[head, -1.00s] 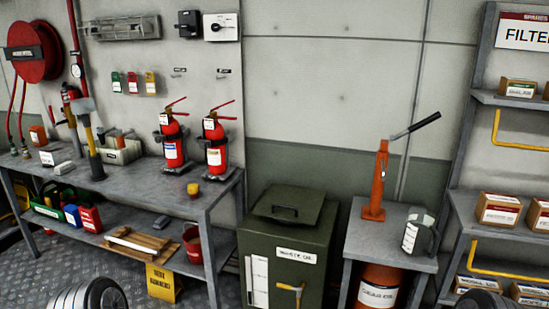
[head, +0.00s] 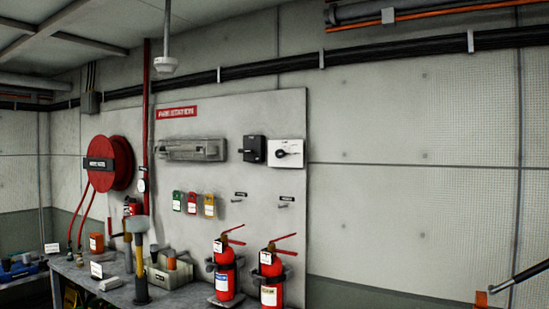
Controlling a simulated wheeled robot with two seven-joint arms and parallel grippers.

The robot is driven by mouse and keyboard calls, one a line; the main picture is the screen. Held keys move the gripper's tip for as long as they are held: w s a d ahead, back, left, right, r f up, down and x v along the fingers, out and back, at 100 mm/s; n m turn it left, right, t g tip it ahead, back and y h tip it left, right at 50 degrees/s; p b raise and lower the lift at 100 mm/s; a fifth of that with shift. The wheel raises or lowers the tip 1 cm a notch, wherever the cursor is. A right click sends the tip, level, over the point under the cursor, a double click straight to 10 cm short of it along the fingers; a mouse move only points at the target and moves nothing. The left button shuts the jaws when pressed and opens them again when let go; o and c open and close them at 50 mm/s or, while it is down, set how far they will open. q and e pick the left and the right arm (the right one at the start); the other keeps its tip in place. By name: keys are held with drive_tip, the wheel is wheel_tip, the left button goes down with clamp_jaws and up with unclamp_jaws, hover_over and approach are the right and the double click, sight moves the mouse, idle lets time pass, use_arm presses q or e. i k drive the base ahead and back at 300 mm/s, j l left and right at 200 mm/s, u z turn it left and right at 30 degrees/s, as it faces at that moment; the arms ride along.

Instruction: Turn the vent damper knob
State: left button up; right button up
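A white square plate with a black rotary knob (head: 287,153) is mounted on the grey wall board, near its upper right corner. The knob's handle points roughly left, and the plate's small markings are too small to read. It looks like the vent damper knob, but I cannot confirm this from a label. A black box (head: 254,149) with a small white marking is mounted just left of it. Neither of my grippers is in view.
A long-handled hammer (head: 138,260) stands upright on the bench. A red hose reel (head: 108,163) hangs at the left. The wall right of the board is bare.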

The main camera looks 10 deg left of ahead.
sight(279, 153)
drive_tip(key=u, duration=0.45)
drive_tip(key=z, duration=0.4)
drive_tip(key=i+j+z, duration=0.2)
drive_tip(key=j+z, duration=0.15)
drive_tip(key=i+j+z, duration=0.15)
drive_tip(key=j+z, duration=0.5)
drive_tip(key=j, duration=0.2)
drive_tip(key=i+j, duration=0.1)
drive_tip(key=j, duration=0.45)
drive_tip(key=i+j+z, duration=0.1)
drive_tip(key=j, duration=0.4)
